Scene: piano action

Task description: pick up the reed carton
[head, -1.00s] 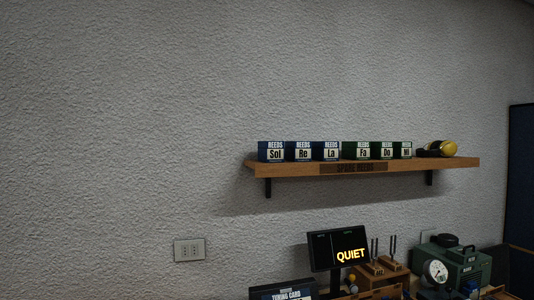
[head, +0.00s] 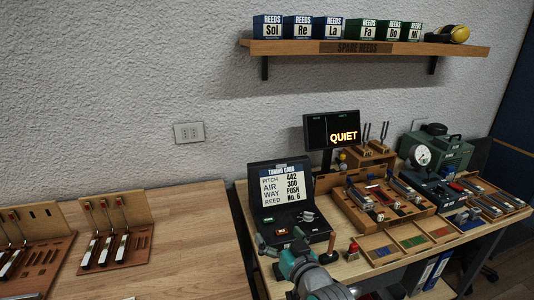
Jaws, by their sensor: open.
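Several reed cartons stand in a row on the wall shelf (head: 290,47). The blue ones are marked Sol (head: 268,27), Re (head: 298,27) and La (head: 328,28). The green ones are marked Fa (head: 367,30), Do (head: 393,31) and Mi (head: 415,32). Nothing marks one of them out as the task's carton. My gripper (head: 296,244) shows at the bottom of the head view, in front of the tuning card case, with its fingers spread and nothing between them. It is well below the shelf and far from the cartons.
A yellow and black item (head: 459,34) lies at the shelf's right end. Below stand a QUIET display (head: 332,131), a tuning card case (head: 284,185), wooden trays (head: 362,218) and a green gauge machine (head: 440,150). A left bench (head: 185,225) holds slotted wooden racks and has bare room.

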